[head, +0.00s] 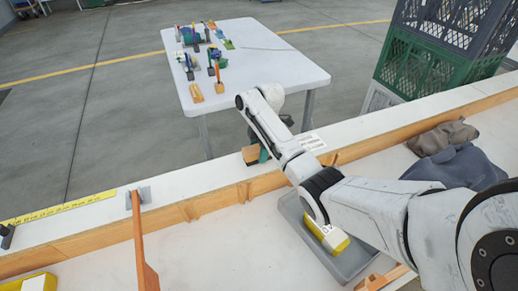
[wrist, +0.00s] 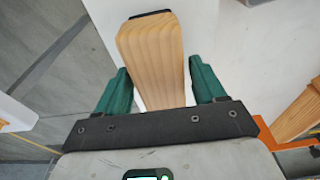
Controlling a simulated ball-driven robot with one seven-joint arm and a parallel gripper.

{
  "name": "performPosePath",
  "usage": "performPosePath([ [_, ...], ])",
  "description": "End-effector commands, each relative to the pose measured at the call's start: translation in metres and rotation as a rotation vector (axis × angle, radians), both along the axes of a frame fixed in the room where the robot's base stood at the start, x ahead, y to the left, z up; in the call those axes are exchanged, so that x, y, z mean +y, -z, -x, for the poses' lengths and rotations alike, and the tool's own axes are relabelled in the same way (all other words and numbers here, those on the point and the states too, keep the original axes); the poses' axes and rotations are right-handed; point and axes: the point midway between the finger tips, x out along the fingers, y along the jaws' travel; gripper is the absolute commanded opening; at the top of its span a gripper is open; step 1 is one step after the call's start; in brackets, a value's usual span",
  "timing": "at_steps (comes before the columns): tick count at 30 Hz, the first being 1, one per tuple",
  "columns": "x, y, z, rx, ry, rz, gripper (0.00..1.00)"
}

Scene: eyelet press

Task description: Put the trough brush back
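The trough brush shows in the wrist view as a pale wooden block (wrist: 155,60) with a dark strip at its far end. It also shows in the head view (head: 250,155), just above the white ledge. A thin gap seems to show at the right finger. In the head view my gripper (head: 260,152) is partly hidden behind my arm. The bristles cannot be made out clearly.
A white table (head: 270,70) with several small tools stands beyond the ledge. A grey tray (head: 350,262) holds a yellow and white block (head: 328,234). Grey cloths (head: 455,165) lie at the right, near stacked crates (head: 425,60). An orange upright (head: 140,240) and yellow ruler (head: 60,210) are at the left.

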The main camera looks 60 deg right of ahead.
Motion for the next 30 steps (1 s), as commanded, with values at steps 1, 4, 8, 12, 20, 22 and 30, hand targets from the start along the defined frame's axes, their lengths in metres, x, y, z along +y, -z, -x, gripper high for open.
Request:
performPosePath([
  [1, 0.0, 0.0, 0.0, 0.0, 0.0, 0.0, 0.75],
  [4, 0.0, 0.0, 0.0, 0.0, 0.0, 0.0, 0.83],
  [8, 0.0, 0.0, 0.0, 0.0, 0.0, 0.0, 0.83],
  [12, 0.0, -0.003, 0.0, -0.001, 0.0, 0.001, 0.83],
  [20, -0.005, -0.036, 0.002, -0.005, 0.0, 0.003, 0.83],
  [22, -0.006, -0.052, 0.003, -0.005, 0.0, 0.004, 0.83],
  [30, -0.013, -0.11, 0.009, 0.0, 0.0, 0.0, 0.83],
])
